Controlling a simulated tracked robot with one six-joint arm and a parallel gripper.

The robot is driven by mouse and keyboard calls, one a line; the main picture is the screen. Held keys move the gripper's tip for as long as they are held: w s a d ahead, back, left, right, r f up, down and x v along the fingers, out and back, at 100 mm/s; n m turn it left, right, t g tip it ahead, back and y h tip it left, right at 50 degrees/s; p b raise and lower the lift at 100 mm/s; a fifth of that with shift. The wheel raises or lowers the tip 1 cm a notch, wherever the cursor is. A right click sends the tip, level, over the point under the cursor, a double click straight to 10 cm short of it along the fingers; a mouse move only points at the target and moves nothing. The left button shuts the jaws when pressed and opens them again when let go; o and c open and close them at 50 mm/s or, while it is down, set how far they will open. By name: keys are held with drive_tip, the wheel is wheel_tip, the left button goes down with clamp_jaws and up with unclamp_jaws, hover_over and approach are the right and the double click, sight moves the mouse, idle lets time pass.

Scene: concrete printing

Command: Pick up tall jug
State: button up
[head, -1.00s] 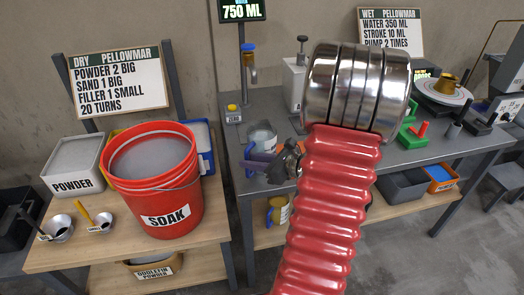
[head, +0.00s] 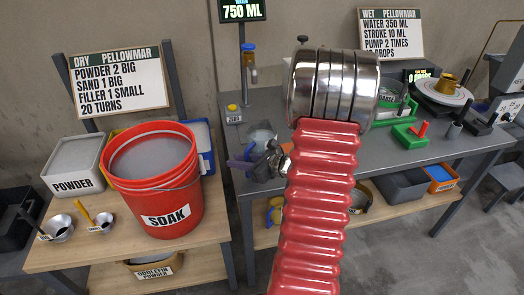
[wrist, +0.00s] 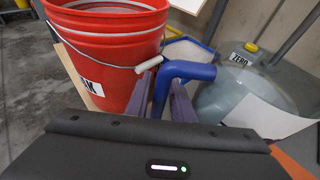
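The tall jug (head: 262,132), clear with a blue handle (wrist: 188,70), stands on the grey bench, partly hidden by my arm and gripper in the head view. In the wrist view its clear body (wrist: 240,95) is to the right. My gripper (head: 240,164) is at the handle, its purple fingers low on the jug's left side in the head view. In the wrist view the gripper (wrist: 165,95) has one finger on each side of the handle's upright part. The fingers look apart, with a small gap at the right finger; contact is unclear.
The red SOAK bucket (head: 150,180) stands close on the wooden table at left. A yellow ZERO button (head: 233,109) is behind the jug. A metal dispenser (head: 250,60) hangs above the bench. A green-based stand (head: 408,134) and a turntable (head: 445,92) are at right.

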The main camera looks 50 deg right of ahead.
drive_tip(key=shift+c, duration=0.5)
clamp_jaws()
idle(1.2)
